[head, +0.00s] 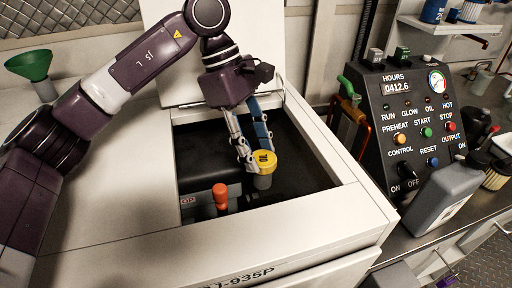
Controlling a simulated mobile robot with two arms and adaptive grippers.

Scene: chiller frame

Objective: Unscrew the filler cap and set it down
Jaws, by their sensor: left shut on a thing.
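The yellow filler cap (264,158) sits on a short grey filler neck (262,181) inside the open top bay of the white chiller housing (290,232). My left gripper (256,163) reaches down into the bay from above, its fingers closed on the cap. Whether the cap is still threaded on the neck cannot be told. My right gripper is not in clear view; only a small purple part shows at the bottom right edge.
A red-orange knob (220,194) stands left of the neck. The raised white lid (215,50) is behind. A control panel (415,120), a grey jug (443,200) and a green funnel (30,66) stand around the housing. The front rim is clear.

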